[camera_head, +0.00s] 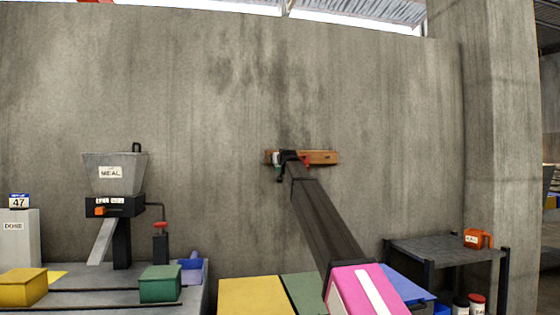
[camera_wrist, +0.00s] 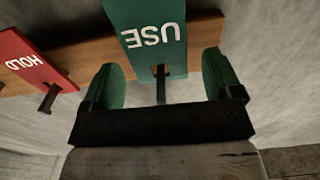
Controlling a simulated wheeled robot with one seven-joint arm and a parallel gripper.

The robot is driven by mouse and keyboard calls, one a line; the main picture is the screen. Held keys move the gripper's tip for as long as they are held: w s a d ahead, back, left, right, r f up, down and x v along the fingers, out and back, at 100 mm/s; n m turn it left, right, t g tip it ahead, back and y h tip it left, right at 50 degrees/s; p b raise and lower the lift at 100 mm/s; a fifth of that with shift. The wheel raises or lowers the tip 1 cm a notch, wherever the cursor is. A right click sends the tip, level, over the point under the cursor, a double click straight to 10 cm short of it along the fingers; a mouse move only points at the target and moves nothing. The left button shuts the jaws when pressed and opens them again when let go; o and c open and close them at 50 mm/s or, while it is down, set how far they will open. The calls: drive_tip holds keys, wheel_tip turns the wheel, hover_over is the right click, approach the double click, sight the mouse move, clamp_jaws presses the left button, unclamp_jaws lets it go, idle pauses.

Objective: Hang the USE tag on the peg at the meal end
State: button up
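The green USE tag (camera_wrist: 150,35) appears upside down in the wrist view. It lies at the wooden board, with a dark peg (camera_wrist: 160,88) at its near edge, and looks hung there, though the contact is not clear. My gripper (camera_wrist: 162,75) is open, its two green-padded fingers on either side of the peg and apart from the tag. In the head view the board (camera_head: 324,157) is on the concrete wall, and my gripper (camera_head: 287,156) hides much of its left part, the side toward the MEAL hopper (camera_head: 112,186).
A red HOLD tag (camera_wrist: 34,62) is by another peg (camera_wrist: 48,98), left of the USE tag in the wrist view. Below the board are yellow (camera_head: 254,295) and green (camera_head: 303,291) surfaces. A dark shelf (camera_head: 440,250) stands at right. The wall around the board is clear.

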drive_tip(key=shift+s, duration=0.1)
drive_tip(key=v, duration=1)
drive_tip(key=shift+s, duration=0.3)
